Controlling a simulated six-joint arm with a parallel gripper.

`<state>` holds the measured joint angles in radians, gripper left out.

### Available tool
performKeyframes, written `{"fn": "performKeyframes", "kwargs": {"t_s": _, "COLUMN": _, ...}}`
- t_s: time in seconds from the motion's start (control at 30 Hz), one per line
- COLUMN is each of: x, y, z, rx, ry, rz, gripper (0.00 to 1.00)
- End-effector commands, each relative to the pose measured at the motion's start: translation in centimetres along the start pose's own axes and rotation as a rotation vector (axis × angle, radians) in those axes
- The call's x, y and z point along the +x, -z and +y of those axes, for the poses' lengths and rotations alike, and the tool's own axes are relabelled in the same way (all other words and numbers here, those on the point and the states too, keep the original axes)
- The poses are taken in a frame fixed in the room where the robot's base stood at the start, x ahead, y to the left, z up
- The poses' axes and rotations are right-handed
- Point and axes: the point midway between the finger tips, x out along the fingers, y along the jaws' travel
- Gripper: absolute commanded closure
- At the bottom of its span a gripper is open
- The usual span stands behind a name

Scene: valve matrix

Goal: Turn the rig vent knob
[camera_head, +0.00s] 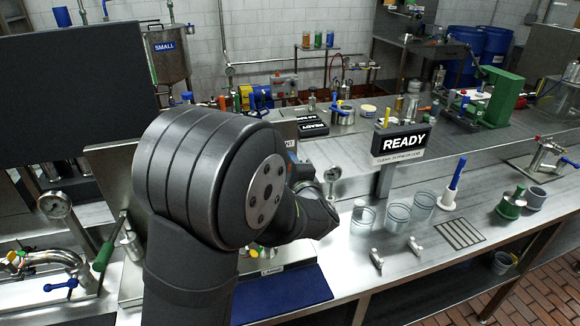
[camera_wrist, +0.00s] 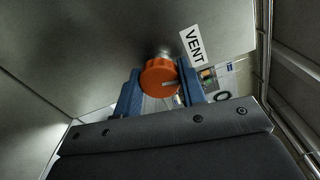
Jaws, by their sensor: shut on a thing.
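In the wrist view an orange knob (camera_wrist: 160,76) sticks out from a grey metal panel (camera_wrist: 105,40) on a short silver stem. A white label (camera_wrist: 194,47) reading VENT is beside it on the right. My gripper (camera_wrist: 160,88) has its two blue fingers on either side of the orange knob and is shut on it. A pale mark shows on the knob's face.
In the head view a READY sign (camera_head: 404,143) stands on the steel bench right of my arm. A pressure gauge (camera_head: 54,205) and a green-handled lever (camera_head: 104,256) are at the left. Clear beakers (camera_head: 397,217) stand to the right. A blue mat (camera_head: 285,296) lies in front.

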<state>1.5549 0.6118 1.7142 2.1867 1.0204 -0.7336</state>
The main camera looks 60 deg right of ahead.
Motion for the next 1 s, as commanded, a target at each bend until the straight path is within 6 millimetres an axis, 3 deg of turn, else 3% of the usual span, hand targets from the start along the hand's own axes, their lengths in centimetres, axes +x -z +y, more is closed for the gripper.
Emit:
{"fn": "performKeyframes", "kwargs": {"t_s": 0.03, "x": 0.0, "y": 0.0, "z": 0.0, "rx": 0.000, "ry": 0.000, "rz": -0.001, "gripper": 0.57}}
{"fn": "performKeyframes", "kwargs": {"t_s": 0.1, "x": 0.0, "y": 0.0, "z": 0.0, "rx": 0.000, "ry": 0.000, "rz": -0.001, "gripper": 0.43}}
{"fn": "performKeyframes", "kwargs": {"t_s": 0.13, "x": 0.0, "y": 0.0, "z": 0.0, "rx": 0.000, "ry": 0.000, "rz": -0.001, "gripper": 0.41}}
{"fn": "performKeyframes", "kwargs": {"t_s": 0.53, "x": -1.0, "y": 0.1, "z": 0.0, "rx": 0.001, "ry": 0.000, "rz": 0.002, "gripper": 0.41}}
{"fn": "performKeyframes", "kwargs": {"t_s": 0.67, "x": -3.2, "y": 0.1, "z": -0.1, "rx": 0.001, "ry": 0.000, "rz": 0.003, "gripper": 0.41}}
{"fn": "performKeyframes", "kwargs": {"t_s": 1.0, "x": -11.7, "y": 0.1, "z": -0.1, "rx": 0.001, "ry": 0.002, "rz": 0.005, "gripper": 0.41}}
